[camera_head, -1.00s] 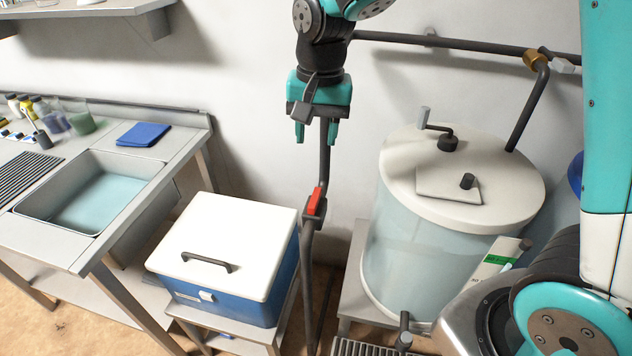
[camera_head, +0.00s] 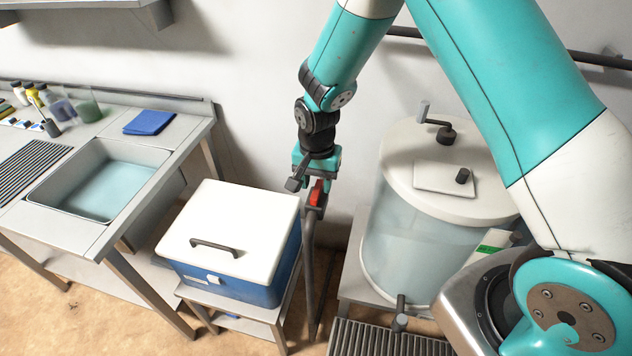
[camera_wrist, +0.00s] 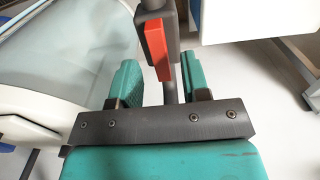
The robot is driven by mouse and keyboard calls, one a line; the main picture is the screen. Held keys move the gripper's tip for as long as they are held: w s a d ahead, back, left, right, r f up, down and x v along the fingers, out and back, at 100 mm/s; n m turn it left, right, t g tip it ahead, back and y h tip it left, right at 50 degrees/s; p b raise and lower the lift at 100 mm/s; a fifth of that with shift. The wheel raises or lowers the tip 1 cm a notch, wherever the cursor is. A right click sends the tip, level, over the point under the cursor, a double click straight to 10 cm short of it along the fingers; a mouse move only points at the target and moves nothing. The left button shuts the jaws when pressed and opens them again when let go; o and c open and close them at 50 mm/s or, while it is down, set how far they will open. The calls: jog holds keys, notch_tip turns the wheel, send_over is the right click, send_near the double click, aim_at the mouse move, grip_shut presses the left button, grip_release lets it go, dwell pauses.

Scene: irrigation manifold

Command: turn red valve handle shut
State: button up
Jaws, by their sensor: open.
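The red valve handle (camera_head: 317,193) sits on a dark vertical pipe (camera_head: 310,262) between the cooler and the tank. In the wrist view the red handle (camera_wrist: 156,50) runs along the pipe, its near end close to the space between the fingers. My gripper (camera_head: 312,180) is at the height of the handle, pointing down in the head view. In the wrist view my gripper (camera_wrist: 160,82) has its two teal fingers apart, one on each side of the pipe and the handle's near end. I see no finger touching the handle. My gripper partly hides the handle in the head view.
A blue and white cooler (camera_head: 232,230) on a small stand is just left of the pipe. A large translucent tank (camera_head: 415,230) with a white lid stands to the right. A sink (camera_head: 95,185) is at the far left. A wall is behind.

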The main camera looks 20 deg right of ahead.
jog(key=shift+f, duration=1.05)
grip_shut()
